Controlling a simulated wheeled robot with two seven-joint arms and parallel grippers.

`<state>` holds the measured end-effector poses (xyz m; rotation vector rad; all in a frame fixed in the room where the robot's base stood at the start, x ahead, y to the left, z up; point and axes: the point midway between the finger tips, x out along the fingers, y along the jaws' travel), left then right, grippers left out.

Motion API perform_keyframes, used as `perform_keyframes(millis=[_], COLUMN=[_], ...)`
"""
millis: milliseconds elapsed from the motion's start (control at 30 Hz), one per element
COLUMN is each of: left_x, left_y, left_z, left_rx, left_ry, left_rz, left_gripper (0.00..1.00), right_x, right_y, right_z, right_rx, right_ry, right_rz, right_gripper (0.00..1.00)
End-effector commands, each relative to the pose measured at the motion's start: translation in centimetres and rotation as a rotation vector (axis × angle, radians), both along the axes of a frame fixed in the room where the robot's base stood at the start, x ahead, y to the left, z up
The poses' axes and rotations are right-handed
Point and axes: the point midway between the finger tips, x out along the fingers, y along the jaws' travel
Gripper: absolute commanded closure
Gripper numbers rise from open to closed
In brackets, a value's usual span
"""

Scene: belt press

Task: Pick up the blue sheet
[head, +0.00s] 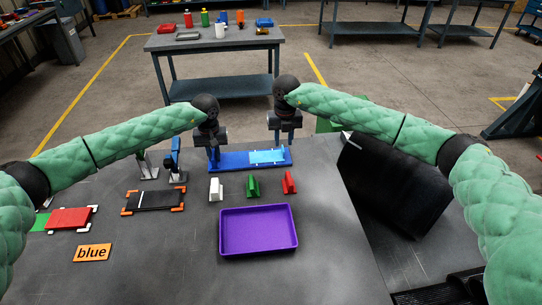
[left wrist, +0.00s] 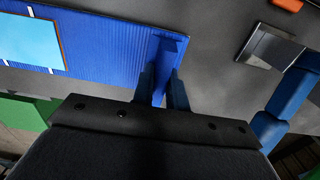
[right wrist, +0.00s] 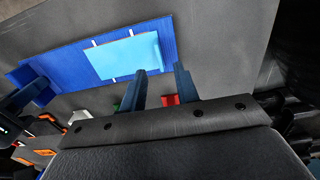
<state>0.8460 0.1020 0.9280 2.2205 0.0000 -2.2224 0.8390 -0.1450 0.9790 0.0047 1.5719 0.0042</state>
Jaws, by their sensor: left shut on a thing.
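A long ribbed dark-blue board (head: 232,161) lies on the dark table, and a light-blue sheet (head: 268,156) lies on its right part. The sheet also shows in the left wrist view (left wrist: 30,40) and the right wrist view (right wrist: 128,57). My left gripper (head: 213,158) is shut on the raised lip at the board's left end; the lip shows between the fingers in the left wrist view (left wrist: 160,82). My right gripper (head: 285,140) is at the board's right end, near the light-blue sheet. Its fingers (right wrist: 161,76) are apart with nothing between them.
White (head: 215,189), green (head: 252,186) and red (head: 289,183) blocks stand in front of the board. A purple tray (head: 224,235) is nearer. To the left are a black plate (head: 154,200), a red sheet (head: 69,219) and a "blue" sign (head: 92,253). A black panel (head: 390,190) leans at right.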

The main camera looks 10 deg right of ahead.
Motion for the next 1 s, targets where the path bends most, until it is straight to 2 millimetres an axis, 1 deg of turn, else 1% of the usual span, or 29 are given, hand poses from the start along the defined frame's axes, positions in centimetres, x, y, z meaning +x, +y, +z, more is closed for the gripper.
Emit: perform_keyframes(millis=[167, 400, 500, 733, 800, 900, 1000], left_x=[0.0, 0.0, 0.0, 0.0, 0.0, 0.0, 0.0], left_y=[0.0, 0.0, 0.0, 0.0, 0.0, 0.0, 0.0], left_z=[0.0, 0.0, 0.0, 0.0, 0.0, 0.0, 0.0], left_rx=[-0.001, -0.001, -0.001, -0.001, -0.001, -0.001, -0.001], left_ry=[-0.001, -0.001, -0.001, -0.001, -0.001, -0.001, -0.001], left_rz=[0.0, 0.0, 0.0, 0.0, 0.0, 0.0, 0.0], left_gripper=[1.0, 1.0, 1.0, 1.0, 1.0, 1.0, 1.0], right_x=[0.0, 0.2, 0.2, 0.2, 0.2, 0.2, 0.2], right_y=[0.0, 0.0, 0.0, 0.0, 0.0, 0.0, -0.1], right_z=[-1.2, -4.3, -5.2, -5.3, -5.3, -5.3, -5.3], right_rx=[-0.001, 0.0, 0.0, 0.0, 0.0, 0.0, 0.0], right_ry=[0.001, 0.001, 0.001, 0.0, 0.0, 0.0, 0.0], right_rz=[-0.001, 0.0, 0.0, 0.0, 0.0, 0.0, 0.0], right_gripper=[0.69, 0.69, 0.69, 0.69, 0.83, 1.0, 1.0])
